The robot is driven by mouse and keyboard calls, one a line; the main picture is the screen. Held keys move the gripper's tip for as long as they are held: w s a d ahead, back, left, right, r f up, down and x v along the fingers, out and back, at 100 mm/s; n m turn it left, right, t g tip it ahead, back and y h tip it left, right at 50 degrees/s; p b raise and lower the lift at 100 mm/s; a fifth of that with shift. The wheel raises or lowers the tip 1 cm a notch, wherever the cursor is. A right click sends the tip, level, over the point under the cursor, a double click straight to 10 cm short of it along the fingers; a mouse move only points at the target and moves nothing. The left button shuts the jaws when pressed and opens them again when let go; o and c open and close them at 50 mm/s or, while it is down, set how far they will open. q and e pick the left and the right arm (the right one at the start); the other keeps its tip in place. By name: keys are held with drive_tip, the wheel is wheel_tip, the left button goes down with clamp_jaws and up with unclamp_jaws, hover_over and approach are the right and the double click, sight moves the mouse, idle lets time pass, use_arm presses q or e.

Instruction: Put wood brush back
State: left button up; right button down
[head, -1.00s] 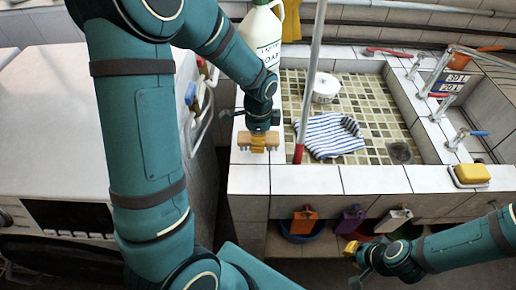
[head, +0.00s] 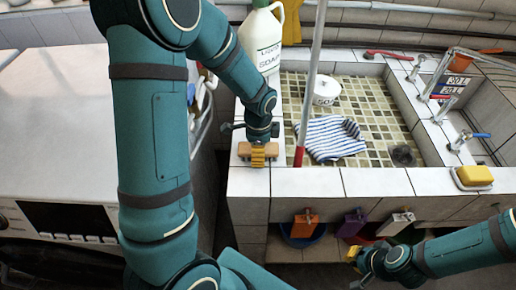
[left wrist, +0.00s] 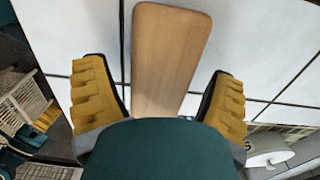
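The wood brush (head: 243,150) is at the tiled ledge at the left of the sink, in front of the soap bottle. My left gripper (head: 258,156) is over it, pointing down. In the left wrist view the pale wooden back of the brush (left wrist: 170,50) lies between the yellow fingers of the left gripper (left wrist: 160,100), with narrow gaps on both sides; the gripper is open around it. The bristles are hidden. My right gripper (head: 355,262) is low at the right, in front of the sink; its opening is unclear.
A white soap bottle (head: 262,38) stands behind the brush. A pole (head: 312,75) with a red end leans at the basin's left side. A striped cloth (head: 331,138) and white pot (head: 326,89) are in the basin. A yellow sponge (head: 475,174) sits on the right ledge.

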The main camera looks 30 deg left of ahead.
use_arm(q)
drive_tip(key=shift+r, duration=0.1)
drive_tip(key=shift+w+r, duration=0.1)
drive_tip(key=shift+r, duration=0.25)
wheel_tip(320, 180, up, 11)
drive_tip(key=p, duration=0.3)
drive_tip(key=shift+r, duration=0.2)
